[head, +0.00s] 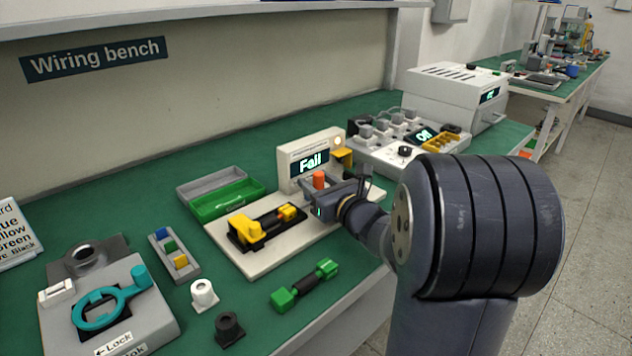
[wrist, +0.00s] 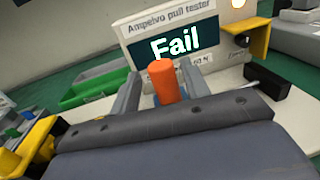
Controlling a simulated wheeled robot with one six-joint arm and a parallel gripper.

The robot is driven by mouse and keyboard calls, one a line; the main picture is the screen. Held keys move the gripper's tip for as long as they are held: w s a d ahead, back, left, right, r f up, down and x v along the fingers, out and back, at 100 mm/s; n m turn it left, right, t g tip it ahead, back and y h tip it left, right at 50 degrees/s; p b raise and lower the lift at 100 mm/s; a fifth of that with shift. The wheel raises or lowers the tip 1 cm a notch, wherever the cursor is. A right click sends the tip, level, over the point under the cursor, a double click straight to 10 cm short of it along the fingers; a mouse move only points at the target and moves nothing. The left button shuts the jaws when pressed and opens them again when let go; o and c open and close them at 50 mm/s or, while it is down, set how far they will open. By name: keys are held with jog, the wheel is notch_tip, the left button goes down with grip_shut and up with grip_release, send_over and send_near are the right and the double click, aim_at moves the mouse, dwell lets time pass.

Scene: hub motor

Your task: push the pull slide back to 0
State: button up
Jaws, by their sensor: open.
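The display also shows large in the wrist view (wrist: 176,45). An orange-red knob (head: 319,180), seemingly the pull slide's handle, stands upright in front of the display. In the wrist view the knob (wrist: 163,82) is between my gripper's two grey fingers (wrist: 160,88), which are apart. I cannot tell whether either finger touches it. My gripper (head: 318,190) reaches in from the right and hides the slide's lower part. Any scale or 0 mark is not readable.
A yellow-and-black fixture (head: 262,226) sits on the plate left of my gripper. A yellow bracket (head: 342,157) stands right of the display. A green tray (head: 228,200) lies behind left. A green connector (head: 305,285) lies in front. A power unit (head: 410,140) stands at right.

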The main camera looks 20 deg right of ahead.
jog(key=p+v, duration=0.1)
jog(key=v, duration=0.9)
jog(key=shift+s, duration=0.15)
jog(key=b+x, duration=0.1)
jog(key=x, duration=1)
jog(key=shift+d+r, duration=0.15)
jog(key=shift+d, duration=0.2)
jog(key=shift+w+d, duration=0.2)
jog(key=shift+d, duration=0.25)
